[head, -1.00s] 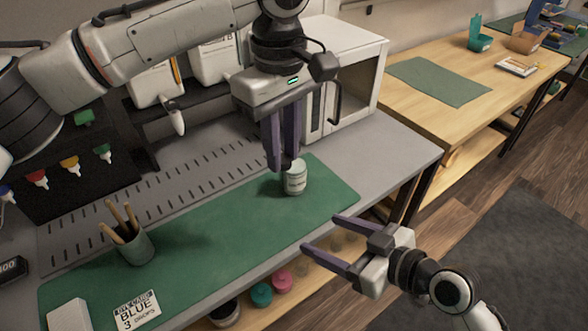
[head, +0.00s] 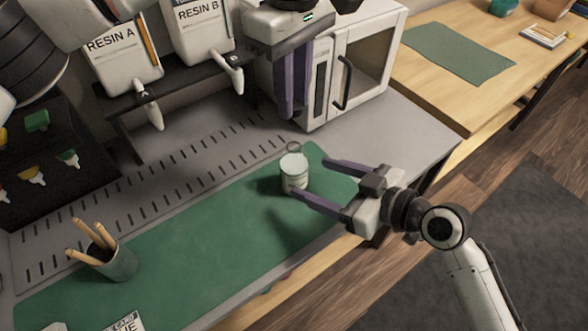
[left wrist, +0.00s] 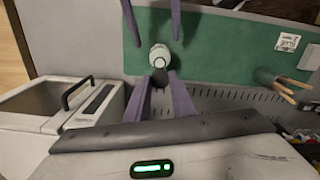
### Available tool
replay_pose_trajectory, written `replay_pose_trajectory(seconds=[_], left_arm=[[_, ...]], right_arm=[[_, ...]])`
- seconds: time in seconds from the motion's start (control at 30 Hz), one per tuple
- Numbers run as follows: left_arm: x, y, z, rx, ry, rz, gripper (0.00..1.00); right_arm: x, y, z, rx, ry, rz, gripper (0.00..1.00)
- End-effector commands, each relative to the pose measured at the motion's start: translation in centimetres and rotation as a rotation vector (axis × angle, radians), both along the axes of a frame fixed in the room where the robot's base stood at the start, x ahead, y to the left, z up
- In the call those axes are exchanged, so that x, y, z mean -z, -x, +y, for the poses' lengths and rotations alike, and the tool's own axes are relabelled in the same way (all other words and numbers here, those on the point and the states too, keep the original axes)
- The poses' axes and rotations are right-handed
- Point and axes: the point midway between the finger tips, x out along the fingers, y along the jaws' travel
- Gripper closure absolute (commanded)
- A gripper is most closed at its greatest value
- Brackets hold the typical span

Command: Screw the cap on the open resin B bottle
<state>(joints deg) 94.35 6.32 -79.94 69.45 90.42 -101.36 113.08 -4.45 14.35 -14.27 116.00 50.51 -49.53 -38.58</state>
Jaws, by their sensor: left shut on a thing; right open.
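A small white bottle (head: 294,178) with a label too small to read stands upright on the green mat (head: 215,235). A thin ring shows at its top. In the left wrist view the bottle (left wrist: 160,54) shows from above. My left gripper (head: 291,116) is above and behind the bottle, apart from it.
Dispensers labelled RESIN A (head: 118,62) and RESIN B (head: 200,32) hang at the back. A white oven-like box (head: 345,75) stands behind the bottle. A cup of sticks (head: 119,263) and a printed card (head: 124,323) are at the left. The mat's middle is clear.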

Motion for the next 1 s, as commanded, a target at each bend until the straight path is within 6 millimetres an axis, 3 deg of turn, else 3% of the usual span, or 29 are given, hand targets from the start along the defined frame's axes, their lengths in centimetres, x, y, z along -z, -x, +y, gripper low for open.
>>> replay_pose_trajectory(seconds=[0.5,1.0], left_arm=[[0.0,0.0,0.0,0.0,0.0,0.0,0.99],[0.0,0.0,0.0,0.0,0.0,0.0,0.99]], right_arm=[[3.4,-5.4,6.5,-0.001,-0.002,0.001,0.34],[4.1,-6.4,7.7,-0.001,0.0,0.0,0.34]])
